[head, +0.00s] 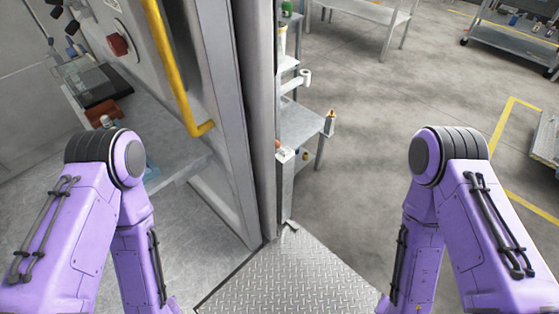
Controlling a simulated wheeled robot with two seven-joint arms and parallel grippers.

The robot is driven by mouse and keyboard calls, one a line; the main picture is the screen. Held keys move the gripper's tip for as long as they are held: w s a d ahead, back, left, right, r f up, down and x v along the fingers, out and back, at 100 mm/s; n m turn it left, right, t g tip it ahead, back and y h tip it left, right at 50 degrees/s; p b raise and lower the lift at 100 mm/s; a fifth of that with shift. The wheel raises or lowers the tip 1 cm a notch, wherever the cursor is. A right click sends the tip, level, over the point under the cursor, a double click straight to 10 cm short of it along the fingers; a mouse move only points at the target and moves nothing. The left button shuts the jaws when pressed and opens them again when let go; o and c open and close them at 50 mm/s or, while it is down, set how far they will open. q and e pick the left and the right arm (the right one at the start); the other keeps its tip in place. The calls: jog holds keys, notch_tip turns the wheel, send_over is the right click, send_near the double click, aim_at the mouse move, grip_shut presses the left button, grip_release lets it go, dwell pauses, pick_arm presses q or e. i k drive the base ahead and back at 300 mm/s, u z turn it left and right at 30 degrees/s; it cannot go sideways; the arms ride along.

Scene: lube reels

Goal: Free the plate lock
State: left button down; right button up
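A grey diamond-tread metal plate (290,275) lies at floor level at the bottom centre, in front of me. A small light metal piece (290,226) sits at its far corner, by the foot of a grey post; I cannot tell whether it is the plate lock. No other part that is clearly a lock shows. My two purple arms are bent at either side of the picture. Their forearms run down past the bottom edge, so both grippers are out of view.
Shelves with bottles (302,122) stand behind the post. A workbench (362,12) is far back. The concrete floor at centre right is clear.

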aim_at(278, 145)
jog(key=u, duration=0.55)
jog(key=k, duration=1.25)
jog(key=z, duration=0.2)
jog(key=i, duration=0.6)
jog(key=z, duration=0.8)
jog(key=i, duration=0.85)
jog(key=u, duration=0.2)
